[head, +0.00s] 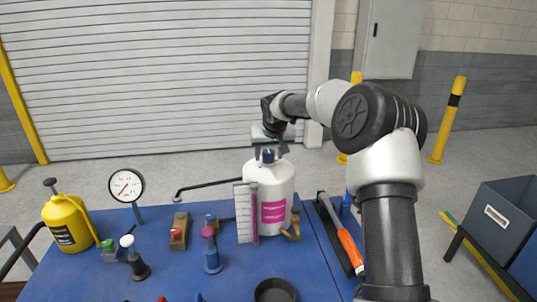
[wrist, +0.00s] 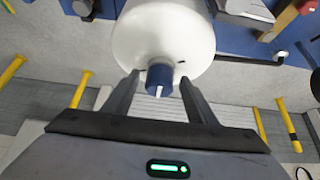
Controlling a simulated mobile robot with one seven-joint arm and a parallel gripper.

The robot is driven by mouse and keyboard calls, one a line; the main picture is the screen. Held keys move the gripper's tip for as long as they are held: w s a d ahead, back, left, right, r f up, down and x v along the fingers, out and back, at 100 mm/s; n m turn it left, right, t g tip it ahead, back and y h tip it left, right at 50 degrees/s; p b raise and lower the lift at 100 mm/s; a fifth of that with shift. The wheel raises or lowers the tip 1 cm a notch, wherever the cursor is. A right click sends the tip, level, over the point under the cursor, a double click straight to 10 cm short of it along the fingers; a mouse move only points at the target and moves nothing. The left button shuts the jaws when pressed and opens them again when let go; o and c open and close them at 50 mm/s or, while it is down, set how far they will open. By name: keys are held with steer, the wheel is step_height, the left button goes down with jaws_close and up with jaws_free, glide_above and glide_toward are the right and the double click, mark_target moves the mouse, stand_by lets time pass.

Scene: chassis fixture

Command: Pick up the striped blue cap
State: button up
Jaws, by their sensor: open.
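The striped blue cap (wrist: 159,78) sits on top of the white bottle (wrist: 160,35), with a white stripe on its side. In the head view the cap (head: 268,155) shows dark blue at the top of the white bottle (head: 283,190), which has a pink label. My gripper (wrist: 160,92) is open, with one finger on each side of the cap in the wrist view. Contact between fingers and cap cannot be made out. In the head view my gripper (head: 270,150) is over the bottle top, its fingers partly hidden.
The bottle stands on a blue table (head: 100,275). A clear gauge plate (head: 245,212) stands in front of it, with a brass fitting (head: 292,226) beside it. A yellow can (head: 68,224), a dial gauge (head: 126,187) and several small valves are at left. An orange-handled tool (head: 349,250) lies at right.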

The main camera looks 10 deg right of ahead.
mark_target(269, 153)
steer(key=shift+c, duration=0.6)
jaws_close()
step_height(269, 153, up, 10)
steer(key=shift+r+b, duration=0.1)
steer(key=shift+b, duration=0.2)
